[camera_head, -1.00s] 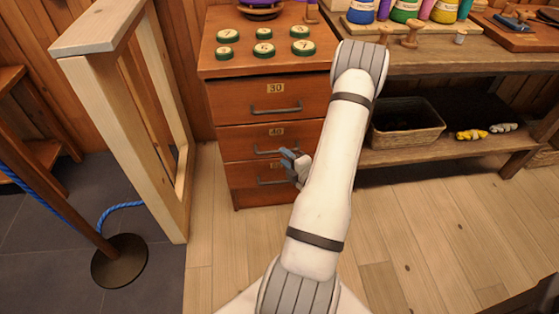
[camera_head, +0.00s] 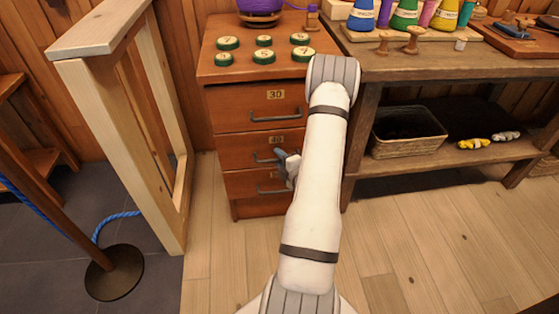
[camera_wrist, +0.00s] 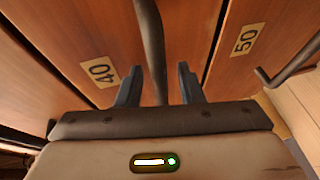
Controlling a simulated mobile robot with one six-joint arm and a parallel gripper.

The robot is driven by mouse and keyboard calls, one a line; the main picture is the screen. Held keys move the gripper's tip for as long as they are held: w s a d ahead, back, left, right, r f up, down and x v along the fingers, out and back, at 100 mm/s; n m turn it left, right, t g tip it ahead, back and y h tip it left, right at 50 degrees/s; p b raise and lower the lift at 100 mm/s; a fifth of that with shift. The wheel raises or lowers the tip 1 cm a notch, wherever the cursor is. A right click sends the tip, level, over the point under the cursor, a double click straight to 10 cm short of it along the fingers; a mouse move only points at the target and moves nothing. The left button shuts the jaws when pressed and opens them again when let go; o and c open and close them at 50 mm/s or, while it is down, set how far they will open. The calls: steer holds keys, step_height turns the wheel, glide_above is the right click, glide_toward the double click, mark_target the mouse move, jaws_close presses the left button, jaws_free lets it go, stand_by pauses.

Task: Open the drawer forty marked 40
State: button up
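The wooden drawer marked 40 (camera_head: 238,150) is the middle one of the stack and looks shut. Its 40 label also shows in the wrist view (camera_wrist: 100,72). Its dark bar handle (camera_head: 262,158) is partly hidden by my gripper (camera_head: 286,164) in the head view. In the wrist view, my gripper (camera_wrist: 160,85) has its two dark fingers apart. The handle (camera_wrist: 151,40) runs between them with a visible gap on each side. I cannot tell how deep the bar sits between the fingers.
Drawer 30 (camera_head: 235,108) is above and drawer 50 (camera_head: 238,185) below, both shut. Green numbered discs (camera_head: 264,56) lie on the cabinet top. A shelf with a basket (camera_head: 407,132) stands to the right, a pale wooden frame (camera_head: 100,125) to the left. The floor in front is clear.

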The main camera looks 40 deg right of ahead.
jaws_close()
stand_by(0.3)
